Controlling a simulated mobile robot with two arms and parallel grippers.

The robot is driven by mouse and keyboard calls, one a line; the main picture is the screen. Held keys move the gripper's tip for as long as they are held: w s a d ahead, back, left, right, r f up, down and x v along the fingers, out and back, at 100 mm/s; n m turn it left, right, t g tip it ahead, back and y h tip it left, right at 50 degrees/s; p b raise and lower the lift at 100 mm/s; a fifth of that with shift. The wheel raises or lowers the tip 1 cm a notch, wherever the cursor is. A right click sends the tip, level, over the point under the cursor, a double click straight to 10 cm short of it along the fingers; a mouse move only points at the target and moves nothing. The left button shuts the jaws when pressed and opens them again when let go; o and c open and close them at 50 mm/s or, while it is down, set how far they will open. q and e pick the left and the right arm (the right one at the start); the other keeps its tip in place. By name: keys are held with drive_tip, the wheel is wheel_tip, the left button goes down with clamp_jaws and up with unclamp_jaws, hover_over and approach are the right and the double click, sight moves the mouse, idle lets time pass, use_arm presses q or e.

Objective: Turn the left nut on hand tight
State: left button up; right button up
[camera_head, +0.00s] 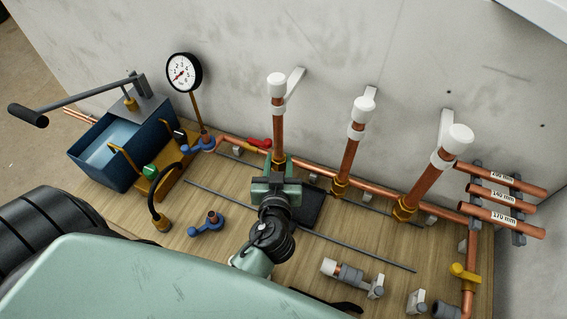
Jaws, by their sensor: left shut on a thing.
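Three upright copper pipes with white caps stand in a row along the wall. The left pipe (278,118) goes down to a brass left nut (279,158), of which only the upper part shows. My left gripper (277,181) is at the foot of this pipe, shut, with its jaws around the nut; they hide the nut's lower part and its thread. The middle nut (340,188) and the right nut (403,211) sit at the feet of the other two pipes. My right gripper is not in view.
A blue water tank pump (122,150) with a lever and a gauge (184,73) stand at the left. A blue-handled valve (206,224), a grey rod (355,251) and loose fittings (345,274) lie on the wooden board. Labelled copper pipes (500,215) are racked at the right.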

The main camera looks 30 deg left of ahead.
use_arm(q)
drive_tip(key=shift+m+t+h+p, duration=0.4)
drive_tip(key=shift+m+h+p, duration=0.1)
drive_tip(key=shift+m+h, duration=0.5)
drive_tip(key=shift+r+h, duration=0.1)
drive_tip(key=shift+h, duration=0.2)
drive_tip(key=shift+a+m+t+h+p, duration=0.1)
drive_tip(key=shift+m+t+h+p, duration=0.2)
drive_tip(key=shift+m+h+p, duration=0.9)
drive_tip(key=shift+m+h, duration=0.2)
drive_tip(key=shift+h, duration=0.4)
